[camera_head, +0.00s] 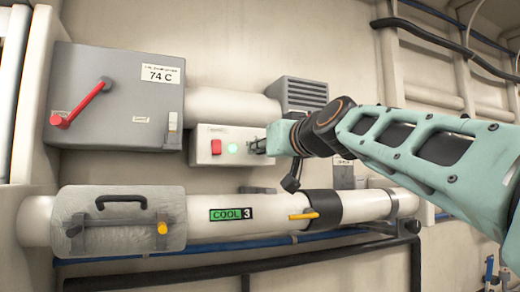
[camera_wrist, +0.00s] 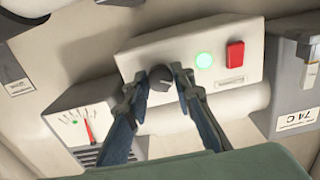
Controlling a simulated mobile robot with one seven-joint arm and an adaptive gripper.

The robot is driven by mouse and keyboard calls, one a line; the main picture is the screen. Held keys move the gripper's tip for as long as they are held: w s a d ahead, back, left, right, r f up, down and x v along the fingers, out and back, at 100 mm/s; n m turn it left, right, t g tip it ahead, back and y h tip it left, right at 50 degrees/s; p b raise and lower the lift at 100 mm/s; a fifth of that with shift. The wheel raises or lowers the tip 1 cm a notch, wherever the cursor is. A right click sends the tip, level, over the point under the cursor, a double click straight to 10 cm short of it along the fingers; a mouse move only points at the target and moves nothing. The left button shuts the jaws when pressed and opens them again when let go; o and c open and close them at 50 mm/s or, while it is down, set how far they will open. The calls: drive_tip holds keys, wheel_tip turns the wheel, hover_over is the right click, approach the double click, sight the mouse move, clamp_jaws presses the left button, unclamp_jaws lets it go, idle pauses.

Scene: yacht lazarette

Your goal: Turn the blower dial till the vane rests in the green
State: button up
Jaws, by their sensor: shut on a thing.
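The blower dial is a round black knob (camera_wrist: 160,78) on a white control box (camera_head: 225,133). In the wrist view my gripper (camera_wrist: 159,88) has one finger on each side of the knob and is shut on it. In the head view my gripper (camera_head: 262,147) is at the box's right end and hides the dial. A white gauge face (camera_wrist: 66,117) shows a red vane (camera_wrist: 88,132) and a small green mark (camera_wrist: 75,122). The vane appears to stand beside the green mark, apart from it. My wrist hides the gauge face in the head view.
The box also carries a lit green lamp (camera_head: 232,148) and a red switch (camera_head: 216,147). A grey cabinet (camera_head: 110,120) with a red lever (camera_head: 80,105) is at left. A white pipe (camera_head: 275,205) with a yellow handle (camera_head: 303,216) runs below.

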drive_tip(key=shift+m, duration=0.4)
clamp_jaws()
drive_tip(key=m+p, duration=0.1)
drive_tip(key=m, duration=0.9)
drive_tip(key=shift+a+m, duration=0.1)
drive_tip(key=shift+m, duration=0.3)
drive_tip(key=o, duration=1)
unclamp_jaws()
